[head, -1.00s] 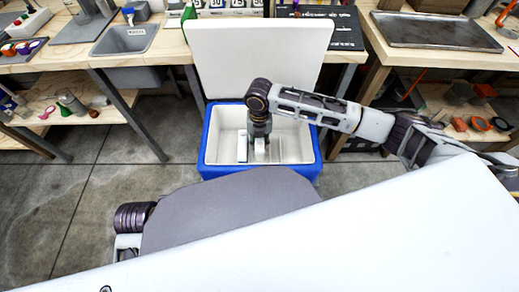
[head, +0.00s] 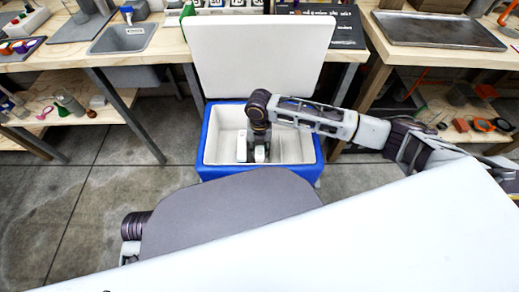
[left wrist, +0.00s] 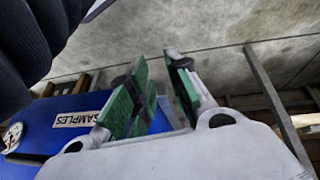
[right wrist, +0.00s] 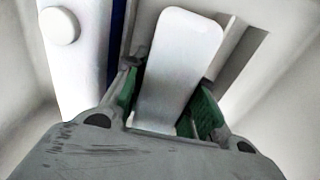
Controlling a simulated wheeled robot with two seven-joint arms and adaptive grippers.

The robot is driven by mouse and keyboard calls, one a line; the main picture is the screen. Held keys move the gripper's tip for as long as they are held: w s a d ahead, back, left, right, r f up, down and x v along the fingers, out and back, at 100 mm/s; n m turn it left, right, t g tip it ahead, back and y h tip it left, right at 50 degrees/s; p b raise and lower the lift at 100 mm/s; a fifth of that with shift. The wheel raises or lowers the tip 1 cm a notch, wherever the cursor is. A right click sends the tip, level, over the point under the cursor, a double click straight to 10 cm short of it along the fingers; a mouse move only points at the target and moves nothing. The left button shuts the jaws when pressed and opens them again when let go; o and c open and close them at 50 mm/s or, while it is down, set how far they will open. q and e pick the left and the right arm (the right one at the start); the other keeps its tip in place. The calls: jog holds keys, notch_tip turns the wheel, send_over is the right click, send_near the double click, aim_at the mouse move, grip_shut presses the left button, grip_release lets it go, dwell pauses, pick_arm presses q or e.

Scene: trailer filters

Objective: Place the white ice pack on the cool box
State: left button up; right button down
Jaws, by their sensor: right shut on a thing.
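The blue cool box (head: 212,172) stands on the floor at the centre of the head view, its white lid (head: 258,55) raised at the back. My right gripper (head: 259,156) points down inside it. In the right wrist view my right gripper (right wrist: 168,108) is shut on the white ice pack (right wrist: 182,58), a rounded slab between its green pads, with pale inner walls around. I cannot tell whether the pack touches the floor of the box. My left gripper (left wrist: 160,95) is open and empty; in its view a blue surface labelled SAMPLES (left wrist: 82,118) is at the left.
Wooden benches stand behind the box, with a grey sink (head: 125,38) at the left and a metal tray (head: 438,30) at the right. Lower shelves hold small items. The concrete floor (head: 105,185) left of the box is clear. My own body covers the front.

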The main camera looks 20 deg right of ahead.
jog(key=shift+f, duration=0.25)
jog(key=c, duration=1.4)
grip_release()
jog(key=shift+c, duration=0.2)
